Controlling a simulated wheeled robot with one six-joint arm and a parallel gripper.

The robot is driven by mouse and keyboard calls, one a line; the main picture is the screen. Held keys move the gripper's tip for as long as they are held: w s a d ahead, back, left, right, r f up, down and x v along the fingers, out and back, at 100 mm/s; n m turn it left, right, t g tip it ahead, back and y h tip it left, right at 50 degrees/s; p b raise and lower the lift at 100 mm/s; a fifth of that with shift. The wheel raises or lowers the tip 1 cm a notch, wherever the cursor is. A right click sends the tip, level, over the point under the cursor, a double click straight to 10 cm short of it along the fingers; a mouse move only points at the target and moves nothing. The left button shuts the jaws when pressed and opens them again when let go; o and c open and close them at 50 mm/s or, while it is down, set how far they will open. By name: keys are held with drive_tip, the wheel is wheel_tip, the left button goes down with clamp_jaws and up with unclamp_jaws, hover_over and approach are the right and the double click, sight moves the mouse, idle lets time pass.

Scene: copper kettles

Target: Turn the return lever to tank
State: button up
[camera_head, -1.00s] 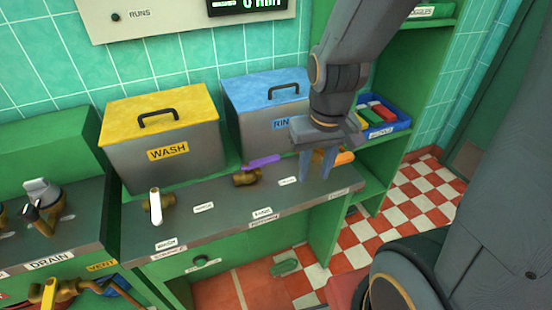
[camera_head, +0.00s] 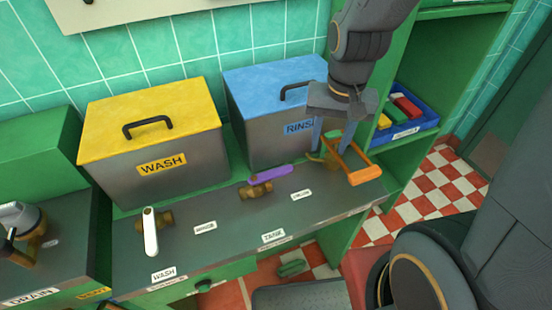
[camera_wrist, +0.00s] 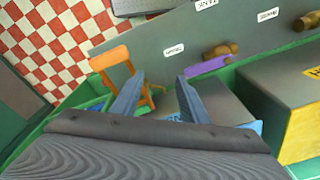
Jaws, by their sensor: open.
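Three levers stand on the grey counter (camera_head: 230,262): a white one (camera_head: 150,232) at the left, a purple one (camera_head: 270,173) in the middle, and an orange, frame-like handle (camera_head: 363,176) on a brass body at the right. I cannot tell for certain which is the return lever. A TANK label (camera_head: 273,236) lies at the counter's front, below the purple lever. My gripper (camera_head: 332,148) is open and empty, pointing down at the orange handle, partly covering it. In the wrist view the orange handle (camera_wrist: 112,60) is just left of my open fingers; contact is unclear.
A yellow-lidded WASH tank (camera_head: 195,160) and a blue-lidded RINSE tank (camera_head: 262,125) stand behind the levers. A blue tray (camera_head: 415,135) with coloured blocks sits on the green shelf at the right. The counter's front is clear.

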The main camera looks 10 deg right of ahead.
sight(277, 172)
drive_tip(key=w+a+f+m, duration=0.1)
drive_tip(key=a+f+m, duration=0.1)
drive_tip(key=a+m, duration=0.1)
drive_tip(key=w+a+f+m, duration=0.2)
drive_tip(key=a+m, duration=0.2)
drive_tip(key=m, duration=0.1)
drive_tip(key=w+a+f+m+g, duration=0.1)
drive_tip(key=w+a+f+m, duration=0.1)
drive_tip(key=a+m, duration=0.1)
drive_tip(key=shift+w+a+f+m, duration=0.1)
drive_tip(key=shift+a+f+m, duration=0.1)
drive_tip(key=shift+a, duration=0.2)
drive_tip(key=shift+w+a+f+m, duration=0.1)
drive_tip(key=shift+a+m, duration=0.1)
drive_tip(key=shift+a, duration=0.15)
drive_tip(key=shift+f+p, duration=0.35)
drive_tip(key=shift+f, duration=3.3)
clamp_jaws()
